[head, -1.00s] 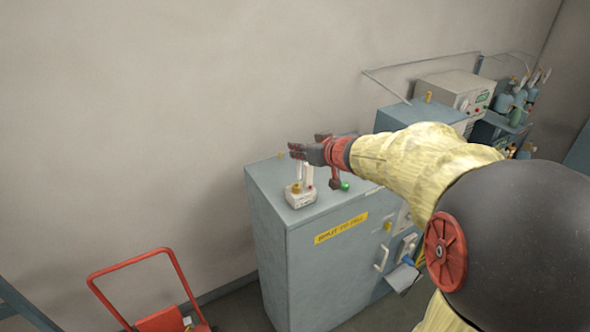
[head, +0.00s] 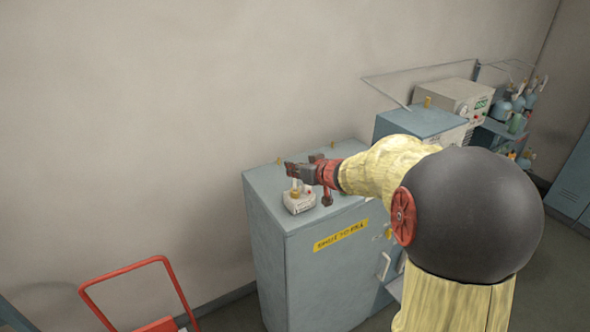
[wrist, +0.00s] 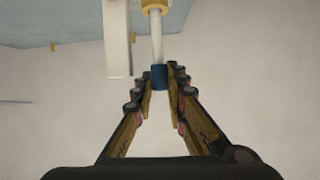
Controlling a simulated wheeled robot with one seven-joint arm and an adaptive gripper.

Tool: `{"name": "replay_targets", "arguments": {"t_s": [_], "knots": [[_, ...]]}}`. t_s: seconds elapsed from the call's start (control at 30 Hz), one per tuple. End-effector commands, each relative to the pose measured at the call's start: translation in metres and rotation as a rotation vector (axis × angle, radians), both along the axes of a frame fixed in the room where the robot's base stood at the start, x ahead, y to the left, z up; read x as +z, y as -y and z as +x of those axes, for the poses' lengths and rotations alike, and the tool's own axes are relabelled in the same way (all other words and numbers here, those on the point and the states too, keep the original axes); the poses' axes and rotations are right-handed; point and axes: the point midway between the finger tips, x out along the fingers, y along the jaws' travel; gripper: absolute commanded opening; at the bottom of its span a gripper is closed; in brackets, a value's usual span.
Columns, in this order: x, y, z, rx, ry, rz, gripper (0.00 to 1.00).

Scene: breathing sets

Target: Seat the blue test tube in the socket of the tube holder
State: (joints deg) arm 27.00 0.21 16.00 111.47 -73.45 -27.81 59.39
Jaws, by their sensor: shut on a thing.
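The blue test tube is a pale, thin shaft with a blue cap (wrist: 160,78) in the wrist view. My gripper (wrist: 160,80) is shut on the tube at this blue cap, between its fingertips. The tube's far end meets the brass-coloured socket (wrist: 154,7) at the top of the wrist view; how deep it sits there I cannot tell. The tube holder's white post (wrist: 117,40) stands just left of the tube. In the head view the white tube holder (head: 299,203) stands on the cabinet, with my gripper (head: 289,169) low above it, hiding most of the tube.
The grey-blue cabinet (head: 262,205) has a yellow label (head: 341,235) on its front. A small brass knob (head: 279,160) stands on its back edge. A second cabinet and an instrument box (head: 455,97) stand right. A red trolley handle (head: 120,270) is lower left.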

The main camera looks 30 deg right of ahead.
Motion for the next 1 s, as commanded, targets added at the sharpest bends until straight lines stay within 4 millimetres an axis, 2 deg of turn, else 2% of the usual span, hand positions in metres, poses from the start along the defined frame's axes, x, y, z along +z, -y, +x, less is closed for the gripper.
{"name": "replay_targets", "arguments": {"t_s": [0.17, 0.2, 0.3, 0.7, 0.87, 1.0], "knots": [[-0.005, 0.000, 0.000, 0.000, -0.001, 0.001, 0.01], [-0.004, 0.000, 0.000, 0.000, 0.000, 0.000, 0.16], [-0.004, 0.000, 0.000, 0.000, 0.000, 0.000, 0.21], [0.002, 0.000, -0.001, 0.000, 0.000, 0.000, 0.21], [0.014, 0.001, -0.023, -0.001, 0.002, 0.000, 0.21], [0.028, 0.003, -0.050, -0.002, 0.002, -0.002, 0.21]]}}
